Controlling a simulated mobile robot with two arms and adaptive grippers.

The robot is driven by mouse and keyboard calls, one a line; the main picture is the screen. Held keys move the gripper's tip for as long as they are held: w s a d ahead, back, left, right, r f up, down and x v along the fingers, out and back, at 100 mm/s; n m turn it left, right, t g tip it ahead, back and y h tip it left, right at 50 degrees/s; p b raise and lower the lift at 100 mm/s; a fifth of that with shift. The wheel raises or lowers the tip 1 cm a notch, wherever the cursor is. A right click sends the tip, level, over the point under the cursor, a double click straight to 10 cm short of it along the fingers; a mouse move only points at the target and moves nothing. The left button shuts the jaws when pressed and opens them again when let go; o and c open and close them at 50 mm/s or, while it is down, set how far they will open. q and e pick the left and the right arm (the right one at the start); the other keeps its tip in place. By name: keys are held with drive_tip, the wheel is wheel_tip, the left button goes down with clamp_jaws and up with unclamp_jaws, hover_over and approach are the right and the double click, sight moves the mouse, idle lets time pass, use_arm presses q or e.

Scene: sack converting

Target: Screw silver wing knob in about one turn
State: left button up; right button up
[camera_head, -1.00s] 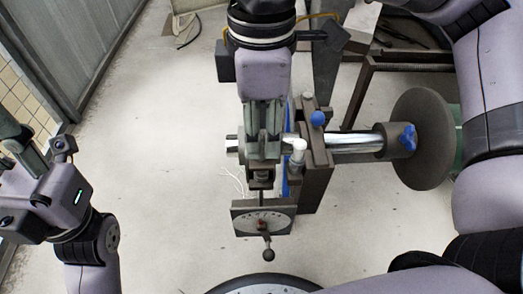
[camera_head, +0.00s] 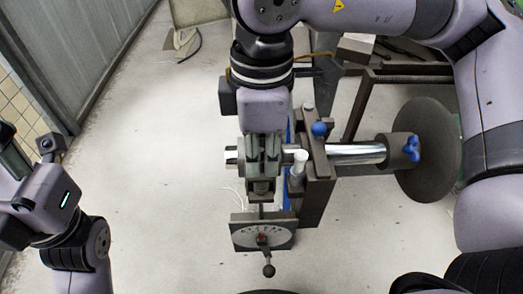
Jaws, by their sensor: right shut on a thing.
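My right gripper (camera_head: 262,172) comes down from the top centre and is shut at the machine's shaft, above the dial plate. The silver wing knob is hidden between its fingers, so its angle cannot be told. A short silver shaft end (camera_head: 231,156) shows just left of the fingers. My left gripper (camera_head: 14,160) is at the left edge, far from the machine and partly cut off; its jaw opening cannot be made out.
A dial plate (camera_head: 280,238) with a ball-ended lever (camera_head: 268,270) is below the gripper. A white handle (camera_head: 300,162), a blue knob (camera_head: 319,129) and a silver roller shaft (camera_head: 352,154) with a dark disc (camera_head: 440,150) are to the right. Floor on the left is clear.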

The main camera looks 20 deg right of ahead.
clamp_jaws()
drive_tip(key=shift+m, duration=0.3)
